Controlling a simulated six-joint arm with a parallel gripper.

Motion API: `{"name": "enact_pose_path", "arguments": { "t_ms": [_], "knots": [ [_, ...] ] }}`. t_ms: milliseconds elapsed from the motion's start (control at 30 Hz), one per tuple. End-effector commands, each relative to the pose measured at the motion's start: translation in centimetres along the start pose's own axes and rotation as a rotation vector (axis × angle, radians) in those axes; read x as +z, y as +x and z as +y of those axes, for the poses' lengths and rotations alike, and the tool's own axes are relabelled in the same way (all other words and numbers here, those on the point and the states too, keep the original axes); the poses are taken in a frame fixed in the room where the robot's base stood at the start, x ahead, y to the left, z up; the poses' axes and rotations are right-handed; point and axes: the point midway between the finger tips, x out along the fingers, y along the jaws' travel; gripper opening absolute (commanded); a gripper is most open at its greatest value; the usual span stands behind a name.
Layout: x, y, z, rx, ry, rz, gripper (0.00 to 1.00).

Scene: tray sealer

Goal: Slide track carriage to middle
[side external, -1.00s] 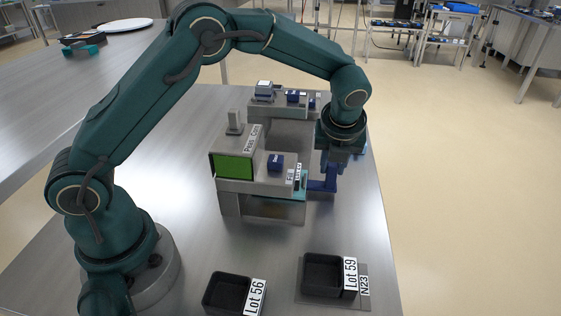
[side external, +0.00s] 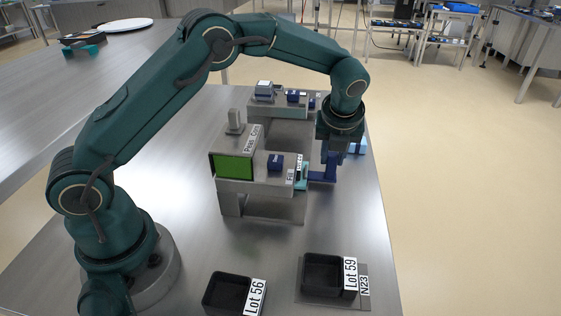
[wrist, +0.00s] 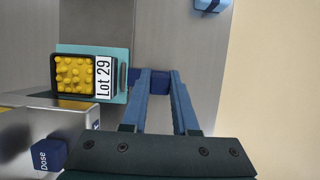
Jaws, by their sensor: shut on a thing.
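The teal track carriage (wrist: 123,58) bears a black tray (wrist: 58,92) labelled Lot 29 with several yellow pieces in it. In the side view the carriage (side external: 303,178) shows at the right edge of the near machine, mostly hidden by it. Its dark blue handle (wrist: 134,78) sticks out to the right, and also shows in the side view (side external: 322,177). My gripper (wrist: 158,74) is shut on the handle, with fingers on either side; in the side view my gripper (side external: 331,168) points down at the handle.
The near machine (side external: 238,186) has a green screen and a blue Dose button (wrist: 48,155). A second machine (side external: 265,108) stands behind it. A light blue object (side external: 357,147) lies beyond my gripper at the right. Black trays Lot 56 (side external: 206,305) and Lot 59 (side external: 307,284) stand in front.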

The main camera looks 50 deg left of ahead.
Motion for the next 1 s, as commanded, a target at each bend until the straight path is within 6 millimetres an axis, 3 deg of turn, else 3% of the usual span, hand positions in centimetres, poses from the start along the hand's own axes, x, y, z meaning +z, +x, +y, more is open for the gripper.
{"name": "enact_pose_path", "arguments": {
  "t_ms": [100, 400, 900, 933, 1000],
  "knots": [
    [2.1, 0.8, -0.1, -0.006, -0.007, -0.007, 0.0],
    [5.2, 2.0, -0.2, -0.008, -0.004, -0.006, 0.0],
    [5.9, 2.3, -0.1, -0.009, 0.0, -0.005, 0.0],
    [5.9, 2.3, -0.1, -0.008, 0.0, -0.005, 0.39],
    [5.9, 2.3, -0.1, -0.008, 0.0, -0.004, 0.57]
  ]
}}
